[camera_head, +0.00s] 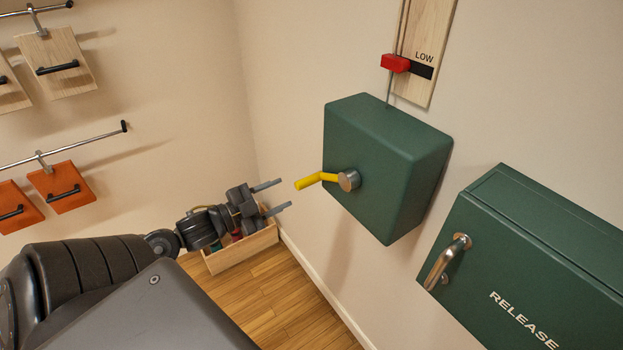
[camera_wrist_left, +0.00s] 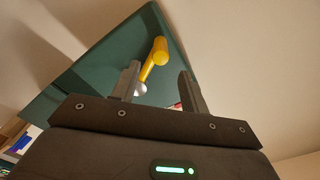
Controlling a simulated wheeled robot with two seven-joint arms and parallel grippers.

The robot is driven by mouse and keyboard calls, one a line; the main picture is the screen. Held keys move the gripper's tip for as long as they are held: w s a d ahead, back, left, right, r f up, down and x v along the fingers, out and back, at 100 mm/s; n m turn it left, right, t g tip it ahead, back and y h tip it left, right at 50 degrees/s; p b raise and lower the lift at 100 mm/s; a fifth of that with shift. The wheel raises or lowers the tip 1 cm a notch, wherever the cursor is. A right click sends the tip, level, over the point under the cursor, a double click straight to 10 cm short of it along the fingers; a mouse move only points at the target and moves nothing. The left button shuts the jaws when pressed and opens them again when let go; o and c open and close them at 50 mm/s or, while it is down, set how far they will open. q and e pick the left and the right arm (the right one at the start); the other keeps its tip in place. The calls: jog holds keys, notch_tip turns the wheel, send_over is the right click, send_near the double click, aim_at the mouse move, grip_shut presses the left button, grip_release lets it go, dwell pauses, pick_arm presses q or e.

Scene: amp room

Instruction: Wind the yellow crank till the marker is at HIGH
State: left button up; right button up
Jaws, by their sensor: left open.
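The yellow crank (camera_head: 308,181) sticks out of a green wall box (camera_head: 384,150) on a silver hub (camera_head: 348,181); its handle points left in the head view. The red marker (camera_head: 395,63) sits beside the LOW mark on a wooden scale board (camera_head: 432,40) above the box. My left gripper (camera_head: 277,196) is open and empty, its fingers pointing at the crank from a short way left. In the left wrist view the yellow crank (camera_wrist_left: 157,54) appears between and beyond the two open fingers (camera_wrist_left: 157,85). The board's top is out of view. My right gripper is not in view.
A green box lettered RELEASE (camera_head: 530,280) with a metal handle (camera_head: 446,262) is on the wall at right. A wooden crate (camera_head: 242,255) of items stands on the floor behind my left gripper. Orange boards (camera_head: 64,187) and wooden boards (camera_head: 57,62) hang on rails at left.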

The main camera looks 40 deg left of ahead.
aim_at(317, 177)
pick_arm(q)
jog(key=p+x, duration=0.2)
jog(key=x, duration=0.7)
jog(key=shift+w, duration=0.25)
jog(key=shift+w+d+p, duration=0.2)
jog(key=shift+w+p, duration=0.15)
jog(key=shift+w, duration=0.3)
